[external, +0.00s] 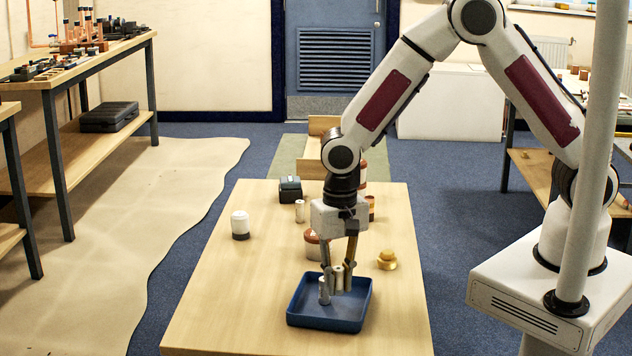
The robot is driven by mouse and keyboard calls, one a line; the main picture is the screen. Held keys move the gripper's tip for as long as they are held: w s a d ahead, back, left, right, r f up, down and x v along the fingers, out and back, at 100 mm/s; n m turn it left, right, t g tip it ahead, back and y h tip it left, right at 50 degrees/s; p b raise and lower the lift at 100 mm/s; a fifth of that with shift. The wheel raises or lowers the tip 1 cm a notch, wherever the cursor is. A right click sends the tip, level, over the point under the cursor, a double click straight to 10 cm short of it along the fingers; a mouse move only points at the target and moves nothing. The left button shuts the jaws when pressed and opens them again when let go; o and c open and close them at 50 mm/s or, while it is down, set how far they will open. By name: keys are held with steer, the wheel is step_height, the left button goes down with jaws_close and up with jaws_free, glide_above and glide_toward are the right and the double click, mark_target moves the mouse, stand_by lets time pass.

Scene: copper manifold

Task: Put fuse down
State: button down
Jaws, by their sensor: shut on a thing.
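My gripper (337,282) points down over the blue tray (343,322), at the front of the wooden table. It is shut on a small pale cylinder, the fuse (338,279), held roughly upright between the fingers. Another pale, metallic cylinder shape (324,292) shows at the left fingertip, lower down; I cannot tell whether it is a separate piece or part of the finger. The fuse's lower end is close to the tray floor, and I cannot tell whether it touches.
An open wooden box (312,167) is at the far end. The table's left front is clear.

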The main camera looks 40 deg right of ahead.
mark_target(338, 293)
steer(key=shift+f, duration=1.85)
steer(key=shift+f, duration=0.15)
steer(key=c, duration=1.9)
jaws_free()
steer(key=shift+r, duration=6.15)
